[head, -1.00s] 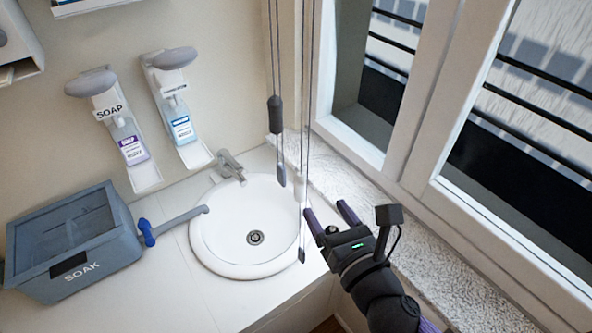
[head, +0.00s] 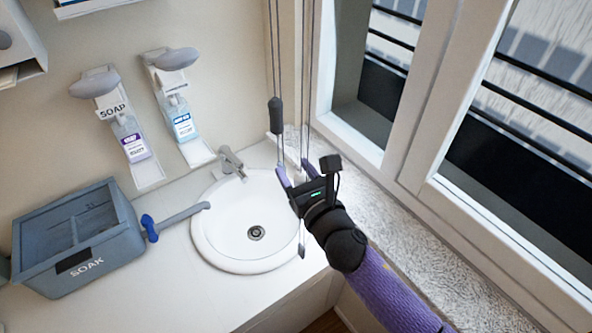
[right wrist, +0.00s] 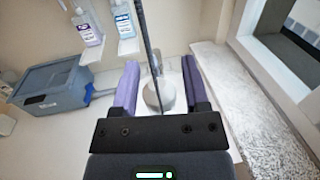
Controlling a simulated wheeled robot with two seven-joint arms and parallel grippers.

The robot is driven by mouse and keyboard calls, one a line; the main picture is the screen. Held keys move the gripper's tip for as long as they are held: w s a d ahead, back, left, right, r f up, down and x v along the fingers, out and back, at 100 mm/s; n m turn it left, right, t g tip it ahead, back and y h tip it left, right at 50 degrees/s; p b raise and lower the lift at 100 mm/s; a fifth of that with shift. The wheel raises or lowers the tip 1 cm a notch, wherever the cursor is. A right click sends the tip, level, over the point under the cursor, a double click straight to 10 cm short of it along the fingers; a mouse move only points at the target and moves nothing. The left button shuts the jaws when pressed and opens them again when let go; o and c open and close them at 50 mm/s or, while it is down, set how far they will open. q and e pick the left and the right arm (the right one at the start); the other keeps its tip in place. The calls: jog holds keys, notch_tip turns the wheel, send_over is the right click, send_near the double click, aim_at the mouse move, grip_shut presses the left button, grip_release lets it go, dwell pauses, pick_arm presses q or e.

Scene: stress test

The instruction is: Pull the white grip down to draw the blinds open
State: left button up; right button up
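A pale, rounded grip (right wrist: 158,95), which looks like the white grip, shows between the fingers in the right wrist view. A dark cord (right wrist: 145,35) runs down towards it. My right gripper (head: 292,172) is open around this spot, with a purple finger on each side and clear space between them. The right gripper (right wrist: 158,88) also shows open in the wrist view. In the head view I cannot make out the white grip behind the gripper. A dark grey grip (head: 276,115) hangs on the cords just left of and above the gripper. My left gripper is not in view.
The white sink (head: 215,250) with its tap (head: 231,162) lies below and left. The window frame (head: 408,150) and rough sill (head: 420,245) are close on the right. A dark cord weight (head: 302,250) hangs below the gripper. The SOAK box (head: 80,250) is far left.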

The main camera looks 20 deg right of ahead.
grip_shut()
jog(key=shift+f, duration=0.15)
dwell(1.0)
